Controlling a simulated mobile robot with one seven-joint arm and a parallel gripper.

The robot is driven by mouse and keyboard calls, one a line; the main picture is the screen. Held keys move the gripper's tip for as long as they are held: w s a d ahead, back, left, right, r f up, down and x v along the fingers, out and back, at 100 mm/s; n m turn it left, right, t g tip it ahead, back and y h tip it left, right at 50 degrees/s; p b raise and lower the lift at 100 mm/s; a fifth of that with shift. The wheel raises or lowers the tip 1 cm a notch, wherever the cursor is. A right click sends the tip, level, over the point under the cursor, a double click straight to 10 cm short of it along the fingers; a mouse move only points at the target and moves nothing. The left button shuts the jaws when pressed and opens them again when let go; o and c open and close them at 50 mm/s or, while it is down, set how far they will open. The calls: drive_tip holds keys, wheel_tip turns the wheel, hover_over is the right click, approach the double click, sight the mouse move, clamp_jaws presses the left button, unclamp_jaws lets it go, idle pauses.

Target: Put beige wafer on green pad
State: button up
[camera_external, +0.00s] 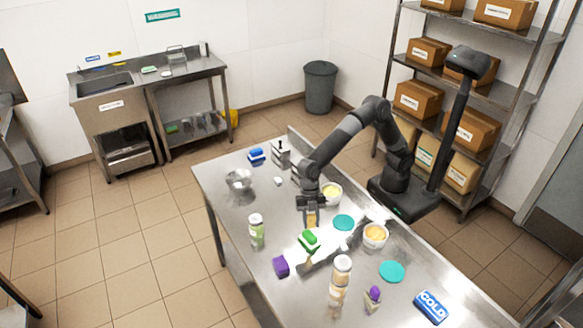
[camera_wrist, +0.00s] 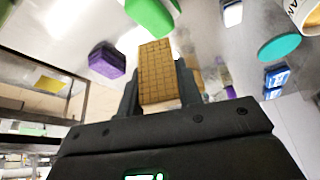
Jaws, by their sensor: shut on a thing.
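The beige wafer (camera_wrist: 157,68), a tan block with a grid pattern, stands between the two fingers of my gripper (camera_wrist: 158,88) in the wrist view. My gripper is shut on it. In the external view my gripper (camera_external: 311,210) points down over the steel table, with the wafer (camera_external: 311,220) at its tips; whether the wafer touches the table is hard to tell. The green pad (camera_external: 309,239), a bright green block with a white lower layer, lies just in front of the wafer, apart from it. The pad also shows at the top of the wrist view (camera_wrist: 151,14).
A purple block (camera_external: 281,266), a green-labelled jar (camera_external: 256,231), a tall jar (camera_external: 340,276) and a teal disc (camera_external: 344,222) surround the pad. Another teal disc (camera_external: 391,271) and a blue COLD pack (camera_external: 432,306) lie farther right.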

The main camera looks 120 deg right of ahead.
drive_tip(key=shift+f, duration=2)
drive_tip(key=shift+f, duration=0.1)
drive_tip(key=o, duration=0.9)
drive_tip(key=shift+o, duration=0.2)
